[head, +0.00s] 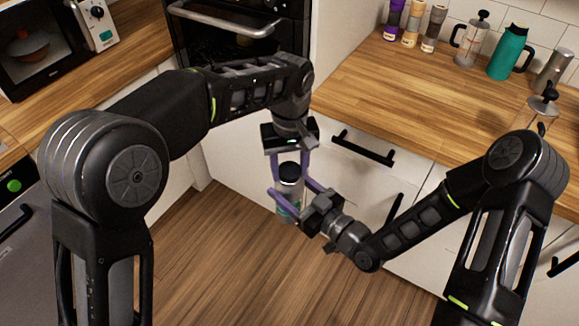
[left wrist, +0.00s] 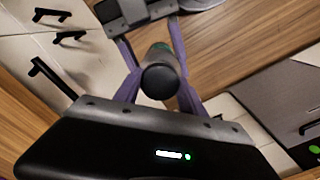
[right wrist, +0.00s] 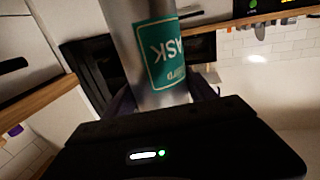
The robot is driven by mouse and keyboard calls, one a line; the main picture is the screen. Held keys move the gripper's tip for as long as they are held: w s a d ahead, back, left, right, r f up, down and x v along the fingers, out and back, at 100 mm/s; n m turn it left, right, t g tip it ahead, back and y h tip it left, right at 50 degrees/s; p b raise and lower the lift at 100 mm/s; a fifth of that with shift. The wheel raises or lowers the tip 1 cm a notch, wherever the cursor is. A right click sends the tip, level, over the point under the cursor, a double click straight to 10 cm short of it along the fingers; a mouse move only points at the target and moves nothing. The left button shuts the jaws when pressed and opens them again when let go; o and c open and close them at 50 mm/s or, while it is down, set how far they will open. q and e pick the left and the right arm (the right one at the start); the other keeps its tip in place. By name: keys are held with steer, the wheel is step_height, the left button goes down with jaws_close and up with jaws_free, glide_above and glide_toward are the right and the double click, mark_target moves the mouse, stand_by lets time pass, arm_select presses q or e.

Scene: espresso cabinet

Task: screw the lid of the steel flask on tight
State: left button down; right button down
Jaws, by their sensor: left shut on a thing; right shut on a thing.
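The steel flask (head: 289,190) is held upright in the air in front of the white drawers. It is silver with a teal label, which shows large in the right wrist view (right wrist: 150,55). Its black lid (head: 289,170) sits at the top of the flask; the lid's round top shows in the left wrist view (left wrist: 160,80). My left gripper (head: 290,176) points down from above, shut on the lid with a finger on each side. My right gripper (head: 287,194) reaches in from the right, shut on the flask body. The seam between lid and flask is too small to judge.
The wooden counter (head: 400,95) is at the back right, with a teal jug (head: 508,52), a French press (head: 470,40) and a steel cylinder (head: 553,70) on it. Drawer handles (head: 362,148) stick out behind the grippers. The wooden floor (head: 240,270) below is clear.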

arm_select(q)
steer(key=m, duration=1.1)
steer(key=shift+f, duration=0.1)
steer(key=c, duration=0.7)
jaws_free()
steer(key=shift+r, duration=2.3)
